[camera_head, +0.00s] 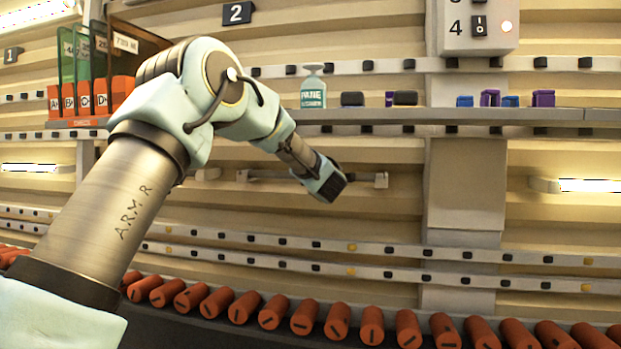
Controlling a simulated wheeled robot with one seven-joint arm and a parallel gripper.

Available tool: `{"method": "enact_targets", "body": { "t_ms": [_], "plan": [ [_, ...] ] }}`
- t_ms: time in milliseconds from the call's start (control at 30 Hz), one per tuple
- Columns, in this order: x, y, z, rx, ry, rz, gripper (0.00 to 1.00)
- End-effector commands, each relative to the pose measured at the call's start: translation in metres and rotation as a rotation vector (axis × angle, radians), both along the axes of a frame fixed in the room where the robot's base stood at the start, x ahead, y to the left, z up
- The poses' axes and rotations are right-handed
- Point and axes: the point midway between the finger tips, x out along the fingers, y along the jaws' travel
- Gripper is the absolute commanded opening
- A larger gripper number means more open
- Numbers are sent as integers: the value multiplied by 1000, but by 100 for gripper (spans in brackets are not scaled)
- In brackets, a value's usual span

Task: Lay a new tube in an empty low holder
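A low holder (270,174) is fixed on the wall at the centre, a thin rail with an end bracket on each side, the right one (381,180) clear of my arm. No tube shows in it, though my arm hides part of its middle. Lit tubes glow in low holders at the left (28,167) and at the right (590,185). No loose tube stands out in this view. My gripper (331,188) appears in front of the empty holder's right half, pointing down and right. Its dark end is small here, and its fingers cannot be told apart.
Orange cylinders (305,317) line the bottom in a row. A shelf (420,114) above holds a spray bottle (313,88) and small blue, purple and black items. An orange rack (85,97) with coloured panes stands upper left. A switch box (478,27) hangs upper right.

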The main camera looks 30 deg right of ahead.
Motion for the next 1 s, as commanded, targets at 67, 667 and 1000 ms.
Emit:
{"method": "enact_targets", "body": {
  "t_ms": [67,667,1000],
  "plan": [
    [0,0,-1,0,0,0,0],
    [0,0,-4,0,0,0,65],
    [-4,1,-4,0,0,-1,66]
  ]
}}
